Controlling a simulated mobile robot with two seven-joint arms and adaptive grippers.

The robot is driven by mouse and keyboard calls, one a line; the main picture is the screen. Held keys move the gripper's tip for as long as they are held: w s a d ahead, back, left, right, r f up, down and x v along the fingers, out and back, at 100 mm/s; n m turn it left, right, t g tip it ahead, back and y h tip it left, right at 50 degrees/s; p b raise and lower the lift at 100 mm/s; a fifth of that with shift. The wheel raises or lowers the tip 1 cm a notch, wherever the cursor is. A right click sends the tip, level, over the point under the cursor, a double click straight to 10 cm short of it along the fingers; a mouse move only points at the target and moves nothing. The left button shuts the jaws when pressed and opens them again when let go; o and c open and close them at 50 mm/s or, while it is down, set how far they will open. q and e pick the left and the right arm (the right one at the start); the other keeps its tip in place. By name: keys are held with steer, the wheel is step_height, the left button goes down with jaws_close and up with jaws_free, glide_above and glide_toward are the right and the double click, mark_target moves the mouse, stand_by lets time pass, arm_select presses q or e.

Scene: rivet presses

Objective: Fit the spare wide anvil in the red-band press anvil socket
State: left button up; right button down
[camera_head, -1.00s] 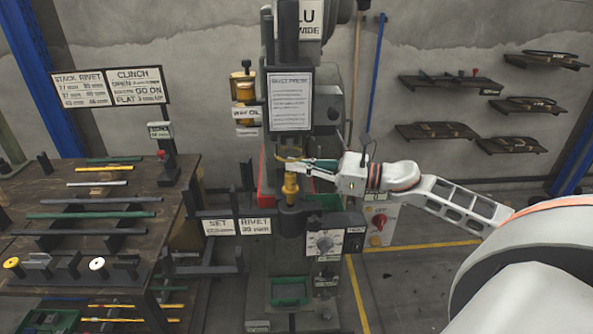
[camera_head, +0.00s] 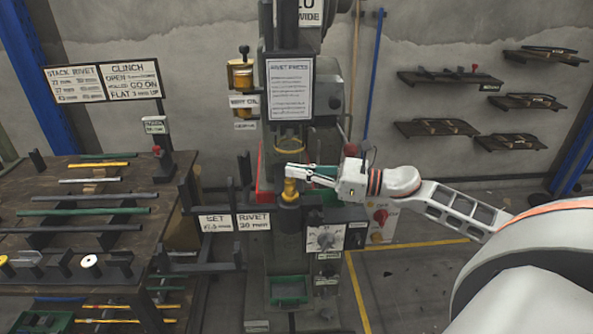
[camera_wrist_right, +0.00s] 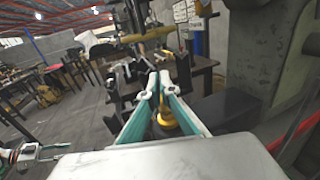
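A yellow, brass-like anvil (camera_head: 290,190) with a narrow top and wider collar stands upright at the black socket (camera_head: 290,214) of the press. Whether it is fully seated cannot be told. My right gripper (camera_head: 293,171) is at its top, coming in from the right. In the right wrist view, two teal fingers with pale tips (camera_wrist_right: 157,80) run forward with a narrow gap. The yellow anvil (camera_wrist_right: 167,120) shows in and below that gap; contact is unclear. Which yellow piece is the spare wide anvil cannot be told.
A yellow ring (camera_head: 289,145) hangs on the press above the gripper. A sign (camera_head: 290,88) covers the press column. A bench (camera_head: 100,205) with several rods and small fittings stands at left. Wall shelves (camera_head: 436,128) are at right.

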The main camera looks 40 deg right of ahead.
steer(key=c, duration=2.2)
jaws_free()
steer(key=shift+s+d, duration=0.1)
steer(key=v, duration=1.1)
steer(key=shift+s+d, duration=0.2)
steer(key=shift+s, duration=0.1)
